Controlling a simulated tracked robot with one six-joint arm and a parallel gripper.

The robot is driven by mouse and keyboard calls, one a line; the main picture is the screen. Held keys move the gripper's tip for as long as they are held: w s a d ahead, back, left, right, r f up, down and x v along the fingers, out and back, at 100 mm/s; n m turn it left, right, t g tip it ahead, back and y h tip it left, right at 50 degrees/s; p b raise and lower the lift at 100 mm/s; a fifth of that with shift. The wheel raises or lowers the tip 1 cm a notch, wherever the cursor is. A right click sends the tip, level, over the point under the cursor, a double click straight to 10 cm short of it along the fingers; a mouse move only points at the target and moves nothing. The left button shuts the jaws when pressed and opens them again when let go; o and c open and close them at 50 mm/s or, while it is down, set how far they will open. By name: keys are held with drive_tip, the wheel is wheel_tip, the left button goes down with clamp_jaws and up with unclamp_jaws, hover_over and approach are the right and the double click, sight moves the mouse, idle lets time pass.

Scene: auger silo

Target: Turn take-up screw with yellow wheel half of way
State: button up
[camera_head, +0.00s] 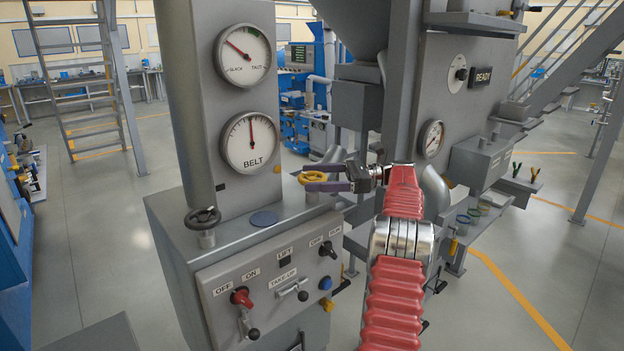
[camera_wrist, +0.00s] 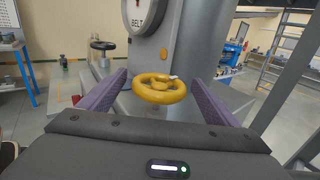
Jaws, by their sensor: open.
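The yellow wheel (camera_head: 312,177) sits on a short post at the right of the grey cabinet top. In the wrist view the yellow wheel (camera_wrist: 159,88) lies between the two purple fingers, with a small pale mark at its right rim. My gripper (camera_head: 308,186) is open, one finger on each side of the wheel, and I see no clear contact. In the wrist view my gripper (camera_wrist: 158,96) spans wider than the wheel. The slack/taut gauge (camera_head: 243,56) has its needle toward the upper left, on the slack side.
The belt gauge (camera_head: 250,143) needle points nearly straight up. A black wheel (camera_head: 203,218) stands at the cabinet's left. A blue disc (camera_head: 264,219) lies on the cabinet top.

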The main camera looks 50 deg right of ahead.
drive_tip(key=v, duration=0.6)
drive_tip(key=shift+s+d, duration=0.15)
drive_tip(key=shift+d, duration=0.05)
drive_tip(key=shift+s+f, duration=0.1)
drive_tip(key=shift+c, duration=0.2)
